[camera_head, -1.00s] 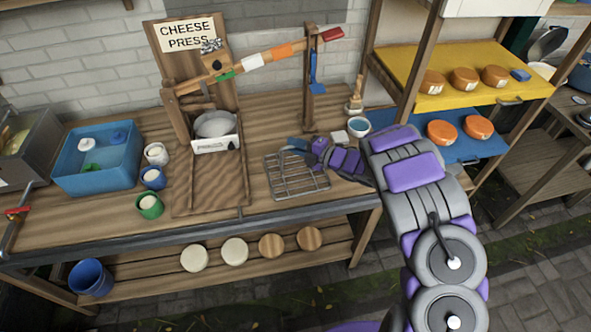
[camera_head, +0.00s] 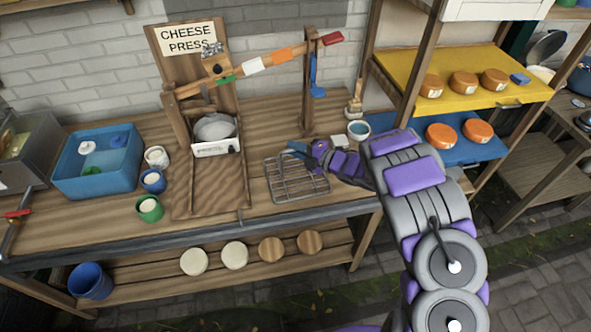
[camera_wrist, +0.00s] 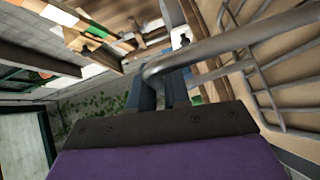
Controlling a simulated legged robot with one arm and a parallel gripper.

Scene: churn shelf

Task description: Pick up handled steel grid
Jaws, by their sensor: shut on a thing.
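The handled steel grid (camera_head: 297,184) is a grey wire rack on the wooden bench, right of the cheese press. In the wrist view its thick bent handle (camera_wrist: 215,47) crosses in front of the fingers, and its bars show at the right. My gripper (camera_head: 296,150) is at the grid's back edge, with its blue fingers shut on the handle. The fingers also show in the wrist view (camera_wrist: 161,92), close together beneath the handle. The exact contact is partly hidden by the handle. I cannot tell whether the grid is clear of the bench.
The cheese press (camera_head: 215,130) stands left of the grid. A blue tub (camera_head: 97,172) and small cups, including a green cup (camera_head: 149,209), are farther left. A yellow shelf (camera_head: 400,62) is at right.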

